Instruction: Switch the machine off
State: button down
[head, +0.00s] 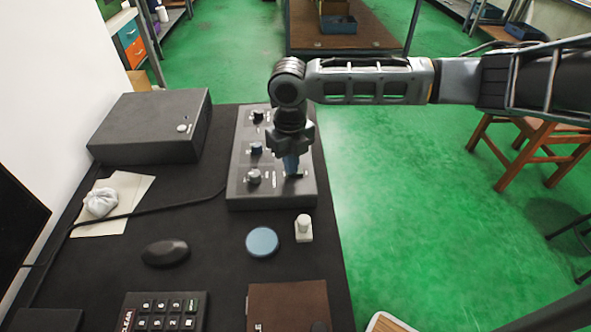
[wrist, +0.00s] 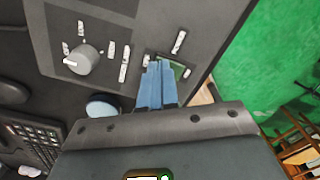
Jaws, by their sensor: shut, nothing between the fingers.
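A grey control panel (head: 245,196) with several knobs and white labels lies on the dark desk; I take it as the machine. One knob (head: 254,176) sits at its near left, and a grey knob with a white mark also shows in the wrist view (wrist: 85,58). My gripper (head: 291,172) points down over the panel's near right part. Its blue fingers (wrist: 156,82) are shut and empty. Their tips are at a dark plate with a green patch (wrist: 179,69), partly hidden by them. I cannot tell whether they touch it, or how a switch there is set.
A black box (head: 150,125) with a white button stands at the back left. A blue disc (head: 262,241), a small white object (head: 303,228), a mouse (head: 165,253) and a keypad (head: 163,311) lie nearer. The desk's right edge is close to the panel, with green floor beyond.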

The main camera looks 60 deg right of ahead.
jog(key=shift+r+p, duration=2.5)
jog(key=shift+r, duration=0.95)
